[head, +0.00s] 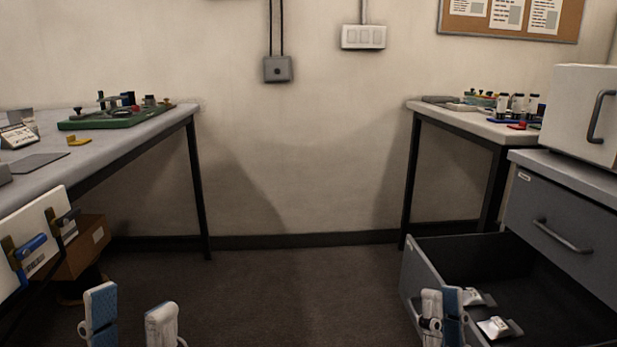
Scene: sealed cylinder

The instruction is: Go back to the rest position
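My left gripper (131,318) is at the bottom left of the head view. Its two fingers stand well apart with nothing between them. My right gripper (442,316) is at the bottom right, in front of an open drawer (424,277). Its two fingers look close together from this angle, and I cannot tell whether there is a gap between them. I see no object held in it. Only the finger ends of both grippers show; the wrists are below the frame.
The drawer, under a grey cabinet (565,222), holds small white packets (494,327). A white box (584,115) with a handle stands on top. A left table (150,130) carries a green board (115,117); a right table (455,118) carries several small items. Floor between is clear.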

